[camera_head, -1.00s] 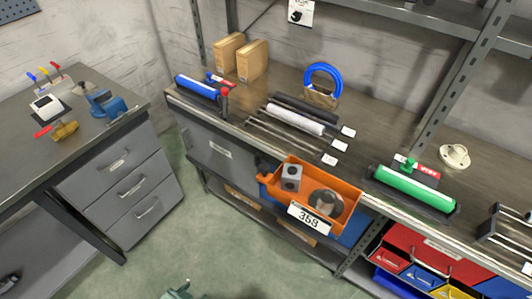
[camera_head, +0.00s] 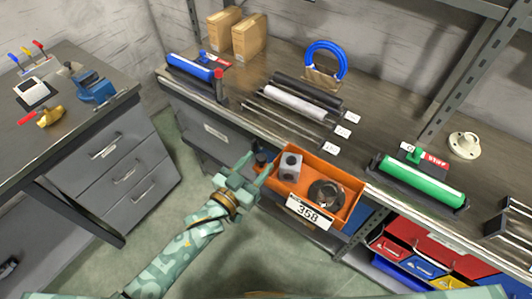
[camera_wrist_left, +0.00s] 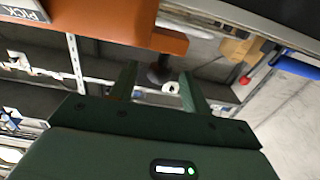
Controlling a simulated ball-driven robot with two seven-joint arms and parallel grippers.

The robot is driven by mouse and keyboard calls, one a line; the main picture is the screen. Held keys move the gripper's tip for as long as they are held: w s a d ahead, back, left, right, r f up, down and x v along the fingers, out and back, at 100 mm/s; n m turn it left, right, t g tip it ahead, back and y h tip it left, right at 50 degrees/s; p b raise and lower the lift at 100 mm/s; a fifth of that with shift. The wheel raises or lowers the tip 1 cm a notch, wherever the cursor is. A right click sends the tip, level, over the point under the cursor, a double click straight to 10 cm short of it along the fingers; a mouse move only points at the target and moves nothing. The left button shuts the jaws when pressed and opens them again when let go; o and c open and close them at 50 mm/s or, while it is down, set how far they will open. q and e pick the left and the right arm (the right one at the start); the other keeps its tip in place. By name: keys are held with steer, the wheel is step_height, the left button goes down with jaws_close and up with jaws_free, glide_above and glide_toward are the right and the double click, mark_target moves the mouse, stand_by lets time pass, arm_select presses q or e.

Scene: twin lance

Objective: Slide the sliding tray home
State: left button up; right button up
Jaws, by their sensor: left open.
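The sliding tray (camera_head: 352,213) is orange, with a white label reading 358 on its front. It sticks out past the front edge of the workbench. A grey block with a hole (camera_head: 290,166) and a dark ring-shaped part (camera_head: 326,193) lie in it. My left gripper (camera_head: 257,168) is open and empty at the tray's left end, close to a dark knob (camera_head: 262,155) there. In the left wrist view the orange tray (camera_wrist_left: 100,30) is at the top, and the dark knob (camera_wrist_left: 158,72) shows between my open fingers (camera_wrist_left: 158,85). Contact cannot be told. My right gripper is out of view.
The workbench (camera_head: 380,125) holds a blue roller (camera_head: 190,66), a green roller (camera_head: 420,182), rods and two cardboard boxes (camera_head: 249,37). Coloured bins (camera_head: 425,265) sit below at right. A drawer cabinet (camera_head: 120,172) stands at left. The floor between is free.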

mark_target(265, 156)
arm_select(q)
steer(key=x, duration=0.4)
steer(key=shift+w+d+b, duration=0.2)
steer(key=shift+w+b, duration=0.15)
